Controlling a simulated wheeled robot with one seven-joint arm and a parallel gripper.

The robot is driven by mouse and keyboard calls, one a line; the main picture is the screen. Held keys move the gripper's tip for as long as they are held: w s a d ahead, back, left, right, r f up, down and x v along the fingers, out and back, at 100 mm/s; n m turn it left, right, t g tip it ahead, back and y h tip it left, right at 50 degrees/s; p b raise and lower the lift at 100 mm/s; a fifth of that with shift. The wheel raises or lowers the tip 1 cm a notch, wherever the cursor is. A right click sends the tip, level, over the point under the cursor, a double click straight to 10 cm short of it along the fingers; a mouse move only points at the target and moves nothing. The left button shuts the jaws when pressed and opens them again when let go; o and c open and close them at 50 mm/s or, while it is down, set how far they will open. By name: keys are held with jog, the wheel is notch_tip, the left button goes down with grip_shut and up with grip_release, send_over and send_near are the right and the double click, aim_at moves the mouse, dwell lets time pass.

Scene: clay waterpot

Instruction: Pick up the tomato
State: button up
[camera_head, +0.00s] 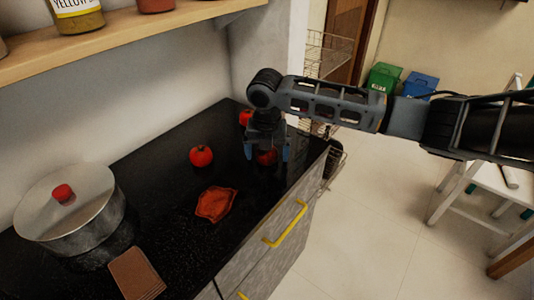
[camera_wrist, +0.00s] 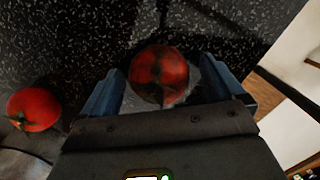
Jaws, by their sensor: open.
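A red tomato (camera_head: 266,157) is on the black counter under my gripper (camera_head: 267,153), which points down with its two blue fingers apart. In the wrist view the same tomato (camera_wrist: 158,76), partly in dark shadow, shows between the open fingers of my gripper (camera_wrist: 158,82). Gaps show on both sides, and I cannot tell how far its height is from the fingertips. A second tomato (camera_head: 201,156) stands to the left on the counter, and a third (camera_head: 245,117) farther back. The wrist view also has another tomato (camera_wrist: 34,109) at its left edge.
An orange-red crumpled-looking item (camera_head: 215,204) lies on the counter (camera_head: 170,215) nearer the front. A lidded metal pot (camera_head: 75,220) and a brown block (camera_head: 136,273) are at the left. A wooden shelf (camera_head: 120,45) with jars runs above. The counter's right edge is near my gripper.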

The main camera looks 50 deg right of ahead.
jog(key=shift+c, duration=0.3)
jog(key=c, duration=1.1)
jog(key=shift+r, duration=0.1)
jog(key=shift+r, duration=0.65)
jog(key=r, duration=0.2)
jog(key=shift+d+r+b, duration=0.2)
jog(key=shift+r+b, duration=0.1)
jog(key=shift+r, duration=0.1)
jog(key=s+d+r+b, duration=0.1)
jog(key=s+d+r, duration=0.5)
jog(key=s+d, duration=0.2)
jog(key=shift+r, duration=0.35)
